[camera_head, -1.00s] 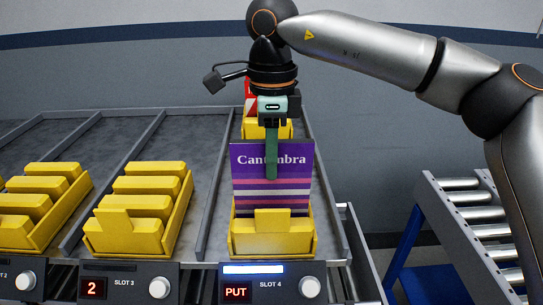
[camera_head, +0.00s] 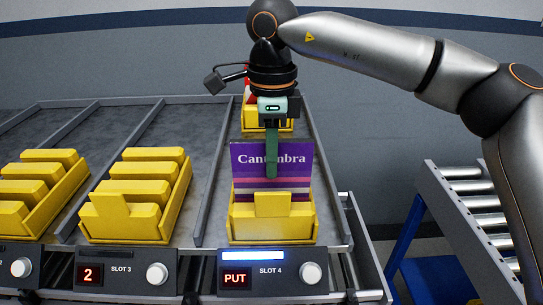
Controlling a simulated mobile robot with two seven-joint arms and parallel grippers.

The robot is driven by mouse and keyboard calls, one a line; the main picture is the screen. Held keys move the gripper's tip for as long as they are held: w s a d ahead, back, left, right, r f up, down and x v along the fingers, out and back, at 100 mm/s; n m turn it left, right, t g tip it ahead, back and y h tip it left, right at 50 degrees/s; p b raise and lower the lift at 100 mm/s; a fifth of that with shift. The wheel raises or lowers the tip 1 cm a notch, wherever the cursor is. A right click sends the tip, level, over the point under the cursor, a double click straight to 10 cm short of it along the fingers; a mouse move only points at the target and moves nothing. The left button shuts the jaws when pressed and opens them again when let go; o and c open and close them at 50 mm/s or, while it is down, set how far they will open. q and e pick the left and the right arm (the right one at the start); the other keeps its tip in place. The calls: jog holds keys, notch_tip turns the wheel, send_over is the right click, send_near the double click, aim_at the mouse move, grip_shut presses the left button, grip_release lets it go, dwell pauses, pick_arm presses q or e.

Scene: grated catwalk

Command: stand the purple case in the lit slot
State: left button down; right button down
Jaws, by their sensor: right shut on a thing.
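The purple case (camera_head: 245,180), striped and lettered "Cantumbra", stands upright in the yellow bin (camera_head: 272,230) of slot 4. Its lower part is hidden behind the bin's front wall, so I cannot tell whether it touches the bottom. My right gripper (camera_head: 271,165) comes down from above and is shut on the case's top middle, with one green finger showing across its front. The slot 4 panel (camera_head: 270,274) has a lit white-blue bar and a red "PUT" display. My left gripper is not in view.
Yellow bins with dividers stand in slot 3 (camera_head: 140,205) and farther left (camera_head: 40,195). Another yellow bin (camera_head: 262,119) with a red and white item sits behind the case. A roller conveyor (camera_head: 480,205) stands at the right. Metal rails separate the lanes.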

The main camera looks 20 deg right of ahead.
jog(key=shift+c, duration=1.8)
grip_release()
notch_tip(320, 180, up, 3)
jog(key=p, duration=0.3)
jog(key=shift+r, duration=0.15)
jog(key=shift+r+p, duration=2.1)
jog(key=shift+r, duration=0.3)
jog(key=shift+s+f, duration=0.1)
